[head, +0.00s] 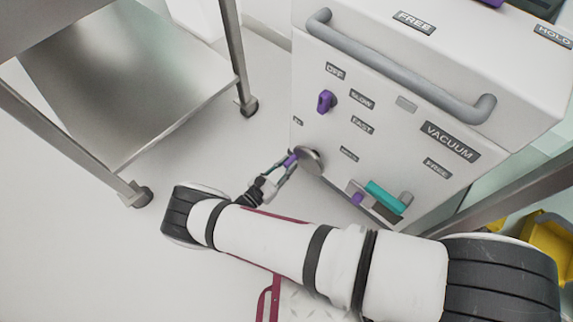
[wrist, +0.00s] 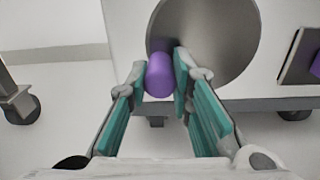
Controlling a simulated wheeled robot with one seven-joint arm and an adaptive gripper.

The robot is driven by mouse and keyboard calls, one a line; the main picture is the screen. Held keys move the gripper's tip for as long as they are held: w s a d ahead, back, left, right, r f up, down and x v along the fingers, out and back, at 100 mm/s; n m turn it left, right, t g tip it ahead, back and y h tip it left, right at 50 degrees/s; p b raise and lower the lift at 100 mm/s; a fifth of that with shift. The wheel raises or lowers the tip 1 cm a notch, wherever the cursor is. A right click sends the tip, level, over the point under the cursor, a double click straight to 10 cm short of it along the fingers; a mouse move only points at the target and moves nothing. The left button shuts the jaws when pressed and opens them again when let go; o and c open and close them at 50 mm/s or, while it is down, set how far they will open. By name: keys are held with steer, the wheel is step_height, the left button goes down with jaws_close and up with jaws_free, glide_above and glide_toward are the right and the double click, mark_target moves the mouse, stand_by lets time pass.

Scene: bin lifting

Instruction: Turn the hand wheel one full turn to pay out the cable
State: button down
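The hand wheel (head: 313,161) is a grey metal disc low on the front of the white cabinet. Its purple handle (head: 290,159) sticks out at the left of the disc. In the wrist view the wheel (wrist: 218,42) fills the upper middle, with the purple handle (wrist: 159,78) at its lower left. My gripper (wrist: 160,72) has its teal-padded fingers on both sides of the handle, closed up against it. In the head view my gripper (head: 286,165) reaches the handle from the lower left. No cable is visible.
The white cabinet (head: 450,110) carries a grey bar handle (head: 400,68), a purple knob (head: 325,101) and a teal lever (head: 385,197) right of the wheel. A metal trolley (head: 125,90) stands at left. Yellow bins (head: 550,238) are at lower right. Floor between trolley and cabinet is clear.

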mark_target(313, 174)
steer(key=shift+f+n, duration=0.15)
steer(key=shift+n, duration=0.15)
steer(key=f+n, duration=0.1)
steer(key=n, duration=0.2)
steer(key=s+d+f+n, duration=0.1)
steer(key=n, duration=0.2)
steer(key=s+d+n, duration=0.1)
steer(key=n, duration=0.3)
steer(key=shift+d+f, duration=0.25)
steer(key=shift+f, duration=0.15)
steer(key=n, duration=0.1)
steer(key=s+d+n, duration=0.1)
steer(key=n, duration=0.1)
steer(key=d+n, duration=0.1)
steer(key=n, duration=0.1)
steer(key=shift+s+f, duration=0.1)
steer(key=shift+s, duration=0.1)
steer(key=n, duration=0.2)
steer(key=s+d+n, duration=0.1)
steer(key=n, duration=0.1)
steer(key=r+n, duration=0.1)
steer(key=n, duration=0.1)
steer(key=shift+s+d, duration=0.25)
steer(key=shift+d, duration=0.1)
steer(key=c, duration=1.4)
jaws_free()
